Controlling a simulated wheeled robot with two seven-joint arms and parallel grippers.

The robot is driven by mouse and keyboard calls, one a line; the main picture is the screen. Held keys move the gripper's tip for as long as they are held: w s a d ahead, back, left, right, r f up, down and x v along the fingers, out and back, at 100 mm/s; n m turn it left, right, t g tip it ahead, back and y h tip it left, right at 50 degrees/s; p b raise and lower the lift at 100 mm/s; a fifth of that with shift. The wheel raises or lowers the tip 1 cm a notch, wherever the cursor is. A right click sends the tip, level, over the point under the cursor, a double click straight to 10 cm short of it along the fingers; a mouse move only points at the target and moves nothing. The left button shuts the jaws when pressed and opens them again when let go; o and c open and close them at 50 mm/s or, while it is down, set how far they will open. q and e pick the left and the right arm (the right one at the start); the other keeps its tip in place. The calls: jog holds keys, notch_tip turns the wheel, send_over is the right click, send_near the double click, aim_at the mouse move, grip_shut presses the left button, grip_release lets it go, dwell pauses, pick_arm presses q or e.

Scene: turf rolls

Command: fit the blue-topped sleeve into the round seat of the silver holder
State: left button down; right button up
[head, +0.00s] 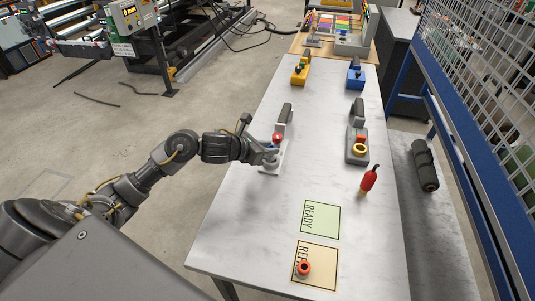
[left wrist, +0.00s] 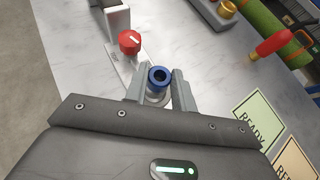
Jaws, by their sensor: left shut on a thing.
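The silver holder (head: 283,158) stands on the left side of the white table, with a red knob (head: 277,137) and a dark handle (head: 285,112) at its far end. My left gripper (head: 270,157) is over the near part of the holder. In the left wrist view its fingers (left wrist: 159,84) are shut on the blue-topped sleeve (left wrist: 159,75), one on each side. The sleeve's open blue ring faces the camera, close to the red knob (left wrist: 130,42). The round seat is hidden beneath the sleeve and fingers, so I cannot tell whether the sleeve is in it. My right gripper is not in view.
Yellow (head: 300,72), blue (head: 355,78) and grey (head: 357,152) fixtures stand farther back and right. A red-handled tool (head: 368,180) is at the right. A green READY card (head: 322,222) and a tan card (head: 325,278) with an orange-red ringed piece (head: 303,268) lie in front.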

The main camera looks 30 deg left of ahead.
pick_arm(q)
notch_tip(320, 180, down, 2)
jog(key=shift+f, duration=0.2)
jog(key=shift+f, duration=0.15)
jog(key=c, duration=1.2)
grip_release()
jog(key=shift+o, duration=0.2)
